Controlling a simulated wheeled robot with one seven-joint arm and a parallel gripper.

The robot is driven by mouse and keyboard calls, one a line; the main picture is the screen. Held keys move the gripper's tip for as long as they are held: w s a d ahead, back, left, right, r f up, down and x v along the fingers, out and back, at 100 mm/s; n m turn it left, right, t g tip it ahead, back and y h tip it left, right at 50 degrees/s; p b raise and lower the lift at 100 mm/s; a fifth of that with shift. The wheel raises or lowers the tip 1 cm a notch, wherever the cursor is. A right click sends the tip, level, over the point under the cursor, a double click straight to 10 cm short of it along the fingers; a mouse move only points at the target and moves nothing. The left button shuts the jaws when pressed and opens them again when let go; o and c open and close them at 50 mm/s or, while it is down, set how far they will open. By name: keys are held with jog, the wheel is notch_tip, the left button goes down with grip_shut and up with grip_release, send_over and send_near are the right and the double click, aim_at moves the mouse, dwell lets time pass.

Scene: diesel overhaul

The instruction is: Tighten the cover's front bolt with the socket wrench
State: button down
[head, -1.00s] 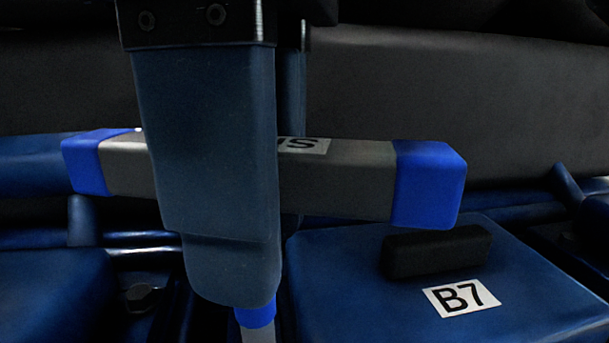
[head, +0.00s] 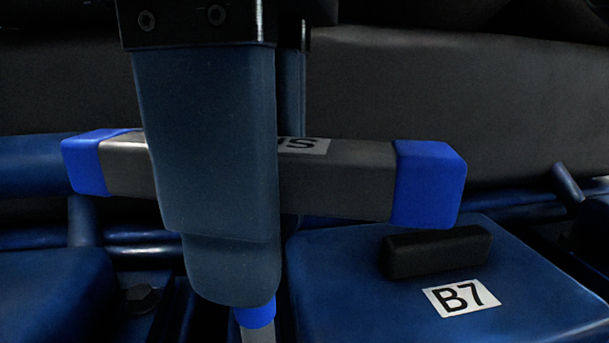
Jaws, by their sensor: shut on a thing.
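My gripper (head: 228,270) hangs down in the middle left of the head view, its blue-grey fingers closed around the socket wrench. The socket wrench (head: 340,185) is a grey bar with bright blue ends, lying crosswise behind the near finger. A white label, partly covered by the finger, is on its top. A blue collar and grey shank (head: 257,333) of it point down below the fingertips and run out of the picture. The blue cover (head: 390,315) marked B7, with a black handle, lies below right. The shank's lower end and any front bolt under it are out of view.
A dark bolt head (head: 141,298) sits in the gap at lower left, beside another blue block (head: 50,300). Blue pipes (head: 150,250) run behind. A large dark grey surface (head: 440,100) fills the back.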

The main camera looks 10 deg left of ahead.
jog(key=shift+r, duration=0.2)
jog(key=shift+r, duration=1.6)
jog(key=shift+r, duration=3)
